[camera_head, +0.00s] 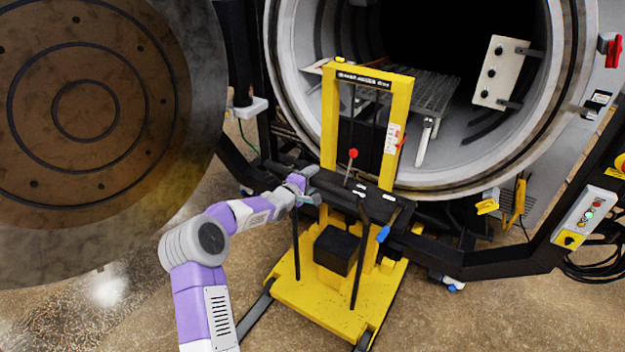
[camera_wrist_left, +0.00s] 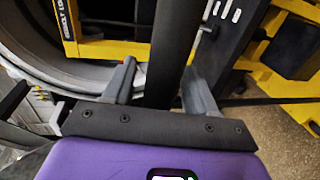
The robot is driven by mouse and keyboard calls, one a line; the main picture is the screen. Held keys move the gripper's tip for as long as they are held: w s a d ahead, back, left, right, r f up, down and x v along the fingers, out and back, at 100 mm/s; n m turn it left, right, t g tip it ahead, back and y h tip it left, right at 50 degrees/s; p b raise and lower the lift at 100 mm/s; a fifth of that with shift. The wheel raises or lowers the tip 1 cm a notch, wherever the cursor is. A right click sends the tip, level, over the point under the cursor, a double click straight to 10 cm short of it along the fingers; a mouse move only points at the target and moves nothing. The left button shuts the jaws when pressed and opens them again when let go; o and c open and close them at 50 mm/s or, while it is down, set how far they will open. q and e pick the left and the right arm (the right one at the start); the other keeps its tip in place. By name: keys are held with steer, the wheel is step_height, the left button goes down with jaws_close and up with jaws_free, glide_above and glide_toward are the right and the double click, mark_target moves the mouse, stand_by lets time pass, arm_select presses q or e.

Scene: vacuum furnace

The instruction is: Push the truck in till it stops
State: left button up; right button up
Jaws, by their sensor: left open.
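The truck is a yellow lift truck with a tall yellow mast (camera_head: 385,140), a black deck and a yellow base (camera_head: 310,297). It stands in front of the round furnace mouth. My left gripper (camera_head: 308,187) is at the truck's left side, by the black upper parts. In the left wrist view my left gripper (camera_wrist_left: 159,68) is open, with a black bar (camera_wrist_left: 174,45) running between its fingers. I cannot tell whether the fingers touch the bar. My right gripper is not in view.
The open furnace chamber (camera_head: 300,45) holds a grey grate (camera_head: 425,92). Its big round door (camera_head: 95,190) swings out at the left. A control box with buttons (camera_head: 587,215) and black frame beams are at the right. Bare floor lies at the front.

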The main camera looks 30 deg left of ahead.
arm_select(q)
steer(key=shift+w+f, duration=0.1)
steer(key=shift+w, duration=0.3)
jaws_close()
